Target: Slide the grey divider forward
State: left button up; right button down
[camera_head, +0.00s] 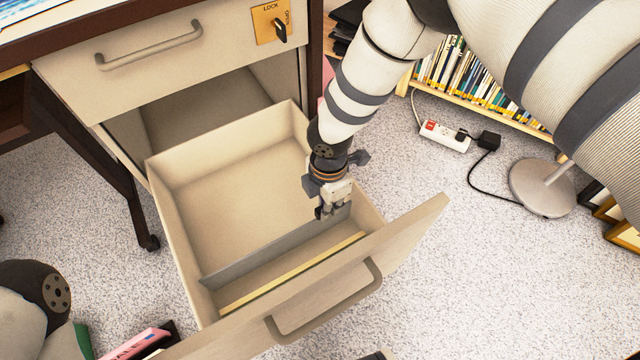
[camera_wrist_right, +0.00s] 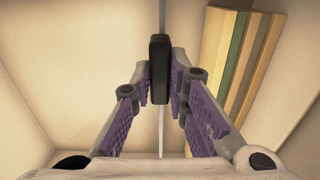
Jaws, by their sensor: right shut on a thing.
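The grey divider (camera_head: 262,254) stands across the open drawer (camera_head: 168,200), near its front panel. In the right wrist view the divider shows edge-on as a thin pale line (camera_wrist_right: 162,130). A black tab (camera_wrist_right: 159,68) sits on it between my fingers. My right gripper (camera_head: 332,212) reaches down into the drawer at the divider's right end and is shut on it at the tab. Its purple-padded fingers (camera_wrist_right: 160,85) show on both sides of the tab. My left gripper is out of view; only part of that arm shows at the lower left.
Several long coloured strips (camera_wrist_right: 241,65) lie in the narrow front compartment; the larger compartment behind is empty. The drawer front has a handle (camera_head: 325,306). Above is a closed drawer (camera_head: 180,75) with a lock (camera_head: 272,24). A power strip (camera_head: 444,136) and lamp base (camera_head: 543,188) are right.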

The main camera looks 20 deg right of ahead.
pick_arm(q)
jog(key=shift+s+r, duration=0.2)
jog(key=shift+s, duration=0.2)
pick_arm(e)
jog(key=shift+s+d, duration=0.15)
jog(key=shift+s, duration=0.55)
jog(key=c, duration=1.6)
grip_release()
jog(key=shift+o, duration=0.2)
notch_tip(320, 180, up, 12)
